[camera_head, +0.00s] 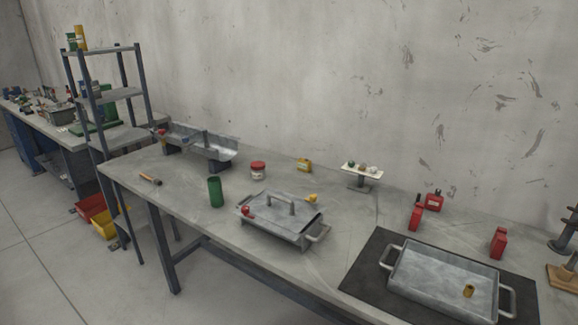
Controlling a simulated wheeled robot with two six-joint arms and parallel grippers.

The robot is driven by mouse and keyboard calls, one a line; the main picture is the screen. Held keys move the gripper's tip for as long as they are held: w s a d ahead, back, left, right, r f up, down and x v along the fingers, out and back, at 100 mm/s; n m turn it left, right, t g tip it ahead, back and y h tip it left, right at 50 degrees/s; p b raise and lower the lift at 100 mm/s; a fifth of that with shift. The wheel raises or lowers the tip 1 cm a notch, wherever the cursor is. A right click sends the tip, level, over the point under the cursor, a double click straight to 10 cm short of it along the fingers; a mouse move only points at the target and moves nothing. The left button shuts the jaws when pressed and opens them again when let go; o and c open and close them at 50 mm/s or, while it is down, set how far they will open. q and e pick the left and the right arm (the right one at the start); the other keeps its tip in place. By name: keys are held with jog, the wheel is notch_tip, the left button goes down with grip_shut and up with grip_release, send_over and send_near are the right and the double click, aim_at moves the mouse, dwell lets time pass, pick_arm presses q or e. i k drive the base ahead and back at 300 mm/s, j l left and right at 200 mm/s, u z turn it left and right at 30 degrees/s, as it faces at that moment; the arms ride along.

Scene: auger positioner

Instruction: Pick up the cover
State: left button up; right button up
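The cover (302,217) looks like a flat grey metal lid with a raised bar handle in its middle. It lies on top of a grey metal tray (319,238) with side handles, in the middle of the workbench. A small red object (245,211) is at its left corner and a small yellow object (311,198) is at its far right edge. I cannot tell if they rest on it. Neither of my grippers shows in the head view.
A green cylinder (215,192) stands left of the tray. Red holders (415,217), a red-lidded jar (258,170) and a white stand (362,172) are behind. A shelf rack (122,136) stands left.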

aim_at(289, 214)
jog(key=i+l, duration=0.1)
jog(key=l, duration=0.35)
jog(key=l+z, duration=0.15)
jog(key=l, duration=0.25)
jog(key=i+l, duration=0.15)
jog(key=l, duration=0.3)
jog(key=i+l+z, duration=0.1)
jog(key=l, duration=0.3)
jog(key=i+l+z, duration=0.1)
jog(key=l, duration=0.35)
